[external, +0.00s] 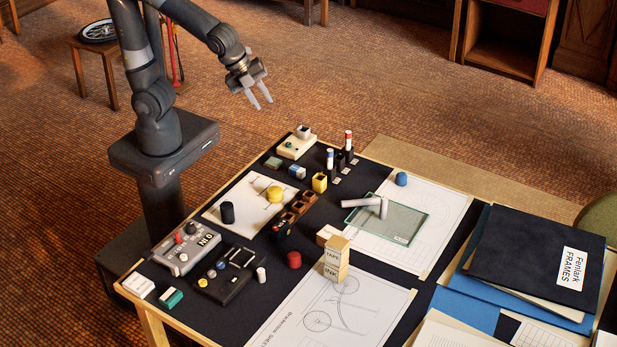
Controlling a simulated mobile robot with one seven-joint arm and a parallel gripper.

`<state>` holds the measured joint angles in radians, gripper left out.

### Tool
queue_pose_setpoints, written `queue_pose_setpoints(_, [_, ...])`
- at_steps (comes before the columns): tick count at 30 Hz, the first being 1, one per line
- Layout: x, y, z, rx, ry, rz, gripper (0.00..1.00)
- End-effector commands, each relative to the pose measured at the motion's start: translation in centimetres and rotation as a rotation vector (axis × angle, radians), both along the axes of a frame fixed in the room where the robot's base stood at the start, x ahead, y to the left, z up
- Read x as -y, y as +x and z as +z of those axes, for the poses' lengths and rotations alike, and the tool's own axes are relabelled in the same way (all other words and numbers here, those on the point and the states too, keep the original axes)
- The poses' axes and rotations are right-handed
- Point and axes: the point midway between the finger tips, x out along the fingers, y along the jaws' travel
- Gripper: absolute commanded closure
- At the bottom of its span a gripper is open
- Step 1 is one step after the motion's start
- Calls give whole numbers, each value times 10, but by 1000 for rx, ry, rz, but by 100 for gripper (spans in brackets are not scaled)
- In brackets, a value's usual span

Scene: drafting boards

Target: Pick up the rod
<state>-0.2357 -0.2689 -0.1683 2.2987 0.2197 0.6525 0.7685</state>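A pale grey rod (360,202) lies near the left part of a greenish glass plate (405,222) on the table. Its right end meets a short pale upright piece (383,208); I cannot tell whether the two are joined. My gripper (264,104) is raised in the air beyond the far left side of the table, well away from the rod. Its two fingers point down and are apart, with nothing between them.
Blocks stamped with words (336,262) are stacked in front of the plate. A blue cylinder (401,179) stands behind it. A brown slotted holder (295,212), a yellow cup (320,182) and upright marker-like pieces (348,141) crowd the left. Bare paper lies right of the plate.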

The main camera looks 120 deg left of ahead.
Motion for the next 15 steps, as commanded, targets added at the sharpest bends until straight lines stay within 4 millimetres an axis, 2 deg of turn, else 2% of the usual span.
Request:
queue_pose_setpoints(1, [-6, 15, -10, -26, 37, -63, 75])
queue_pose_setpoints(6, [-26, 63, -39, -94, 167, -322, 75])
queue_pose_setpoints(15, [-59, 137, -110, -176, 343, -788, 75])
